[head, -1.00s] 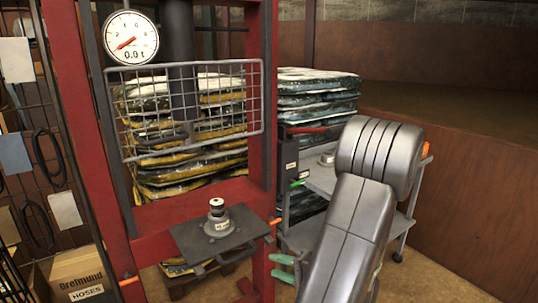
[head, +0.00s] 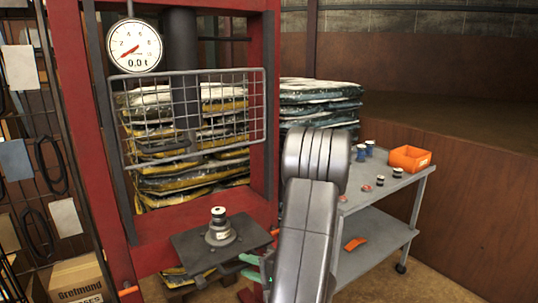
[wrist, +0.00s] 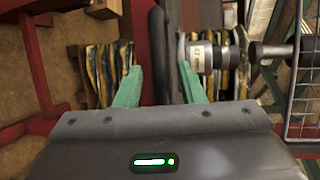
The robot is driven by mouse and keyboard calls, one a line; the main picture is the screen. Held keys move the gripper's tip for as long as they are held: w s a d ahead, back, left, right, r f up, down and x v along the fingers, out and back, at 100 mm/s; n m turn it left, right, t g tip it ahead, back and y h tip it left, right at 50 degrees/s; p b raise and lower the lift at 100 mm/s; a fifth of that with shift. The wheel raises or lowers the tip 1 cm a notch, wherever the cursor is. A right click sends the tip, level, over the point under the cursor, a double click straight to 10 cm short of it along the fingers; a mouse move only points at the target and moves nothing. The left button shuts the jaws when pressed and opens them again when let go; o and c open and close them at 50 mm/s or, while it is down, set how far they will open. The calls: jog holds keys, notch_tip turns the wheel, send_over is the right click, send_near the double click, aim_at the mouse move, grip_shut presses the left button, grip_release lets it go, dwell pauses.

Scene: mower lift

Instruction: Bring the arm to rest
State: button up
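My arm (head: 305,235) stands in front of the red press in the head view, its grey links hiding most of my gripper. A green finger piece of my gripper (head: 250,260) shows beside the press plate (head: 190,246). In the wrist view my gripper (wrist: 160,85) has its two green fingers apart, with nothing seen held between them. The dark plate edge (wrist: 158,50) shows beyond the gap. A labelled metal piece (head: 220,233) stands upright on the plate; it also shows right of the fingers in the wrist view (wrist: 203,55).
The press frame (head: 262,120) has a mesh guard (head: 195,110) and a gauge (head: 134,45) reading 0.0 t. A grey cart (head: 385,188) at right holds an orange bin (head: 410,158) and several small parts. Stacked bags (head: 320,100) stand behind. Floor shows at lower right.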

jog(key=shift+w+a+f, duration=0.1)
jog(key=shift+w+a, duration=0.2)
jog(key=shift+a, duration=0.15)
jog(key=shift+d, duration=0.1)
jog(key=p+v, duration=0.1)
jog(key=v, duration=1.2)
jog(key=w+b+x, duration=0.1)
jog(key=b+x, duration=0.1)
jog(key=x, duration=1.5)
jog(key=shift+d+r, duration=0.3)
jog(key=shift+r, duration=0.05)
jog(key=shift+w, duration=0.1)
